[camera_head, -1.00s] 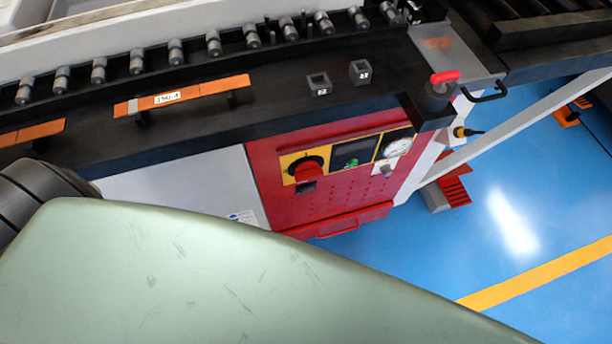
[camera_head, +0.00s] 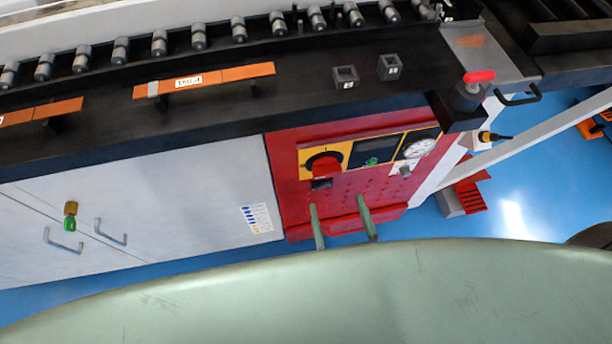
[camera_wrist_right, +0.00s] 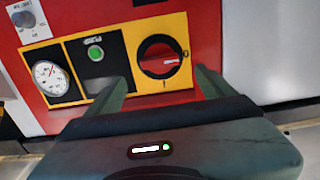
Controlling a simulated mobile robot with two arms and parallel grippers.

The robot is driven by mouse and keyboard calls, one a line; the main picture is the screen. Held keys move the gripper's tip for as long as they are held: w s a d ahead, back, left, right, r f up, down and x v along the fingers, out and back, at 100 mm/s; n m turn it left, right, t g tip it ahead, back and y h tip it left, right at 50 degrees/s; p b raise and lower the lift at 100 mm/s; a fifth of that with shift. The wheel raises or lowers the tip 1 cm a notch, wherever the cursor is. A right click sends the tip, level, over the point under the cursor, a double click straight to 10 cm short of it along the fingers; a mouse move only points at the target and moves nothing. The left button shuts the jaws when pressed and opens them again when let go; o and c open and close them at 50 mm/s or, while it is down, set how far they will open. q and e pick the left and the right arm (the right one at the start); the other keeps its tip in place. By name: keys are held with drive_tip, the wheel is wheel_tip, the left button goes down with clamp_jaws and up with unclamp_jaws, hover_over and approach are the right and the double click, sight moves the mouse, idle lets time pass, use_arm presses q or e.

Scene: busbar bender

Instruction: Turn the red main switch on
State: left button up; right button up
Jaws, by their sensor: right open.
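The red main switch (camera_head: 324,163) is a round red knob in a dark ring on a yellow plate, on the red front panel of the machine. In the right wrist view the switch (camera_wrist_right: 159,57) is seen close up, with a pale mark toward its right side. My right gripper (camera_head: 337,204) is open and empty, its two green fingers pointing at the panel just below the switch. In the right wrist view its fingertips (camera_wrist_right: 161,76) spread to either side of the switch's lower part, apparently short of it. My left gripper is out of view.
Beside the switch are a dark panel with a green button (camera_wrist_right: 95,53) and a pressure gauge (camera_wrist_right: 50,77). The black machine bed (camera_head: 215,110) overhangs the panel. Grey cabinet doors (camera_head: 150,205) lie left.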

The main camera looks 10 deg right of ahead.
sight(329, 175)
drive_tip(key=w, duration=0.7)
drive_tip(key=shift+a+r+p, duration=0.1)
drive_tip(key=shift+r+p, duration=0.05)
drive_tip(key=shift+p, duration=0.2)
drive_tip(key=shift+w, duration=0.4)
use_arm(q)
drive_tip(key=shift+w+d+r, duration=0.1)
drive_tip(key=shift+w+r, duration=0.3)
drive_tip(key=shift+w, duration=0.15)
use_arm(e)
drive_tip(key=shift+c, duration=0.3)
drive_tip(key=c, duration=1.3)
